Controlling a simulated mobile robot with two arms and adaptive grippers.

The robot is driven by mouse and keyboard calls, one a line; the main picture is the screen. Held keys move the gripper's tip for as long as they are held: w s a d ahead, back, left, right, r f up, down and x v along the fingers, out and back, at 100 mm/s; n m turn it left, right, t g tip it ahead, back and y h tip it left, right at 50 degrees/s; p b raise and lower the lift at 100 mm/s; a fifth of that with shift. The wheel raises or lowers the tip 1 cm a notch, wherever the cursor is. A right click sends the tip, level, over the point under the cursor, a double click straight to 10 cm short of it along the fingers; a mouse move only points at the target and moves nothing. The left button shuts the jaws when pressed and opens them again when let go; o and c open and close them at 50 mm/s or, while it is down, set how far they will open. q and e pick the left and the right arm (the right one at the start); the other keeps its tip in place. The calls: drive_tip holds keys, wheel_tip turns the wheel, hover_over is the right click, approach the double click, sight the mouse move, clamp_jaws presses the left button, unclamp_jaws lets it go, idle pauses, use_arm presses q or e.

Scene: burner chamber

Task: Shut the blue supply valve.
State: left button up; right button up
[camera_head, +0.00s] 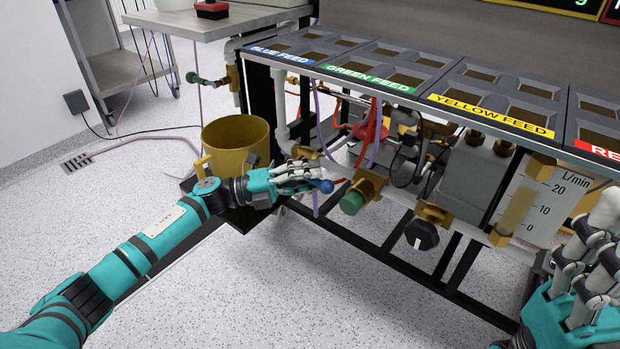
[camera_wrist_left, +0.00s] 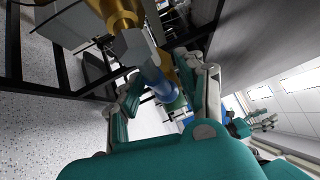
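The blue supply valve's round knob (camera_head: 326,187) shows just past my left fingertips, below the blue feed end of the bench. In the left wrist view the blue knob (camera_wrist_left: 163,88) lies between the fingers, on a grey hexagonal and brass fitting. My left gripper (camera_head: 305,180) reaches in from the left with its fingers nearly straight. In the left wrist view the left gripper (camera_wrist_left: 168,98) is open, with a finger on each side of the knob and a gap beside it. The hand partly hides the valve body. My right gripper (camera_head: 592,255) is open and empty at the lower right.
A green knob (camera_head: 352,202) and a black knob (camera_head: 422,235) sit on neighbouring valves to the right. A yellow pot (camera_head: 236,142) stands behind my left wrist. A flow gauge (camera_head: 525,203) is at the right. Hoses hang under the bench. The floor in front is clear.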

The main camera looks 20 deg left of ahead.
use_arm(q)
drive_tip(key=c, duration=0.7)
clamp_jaws()
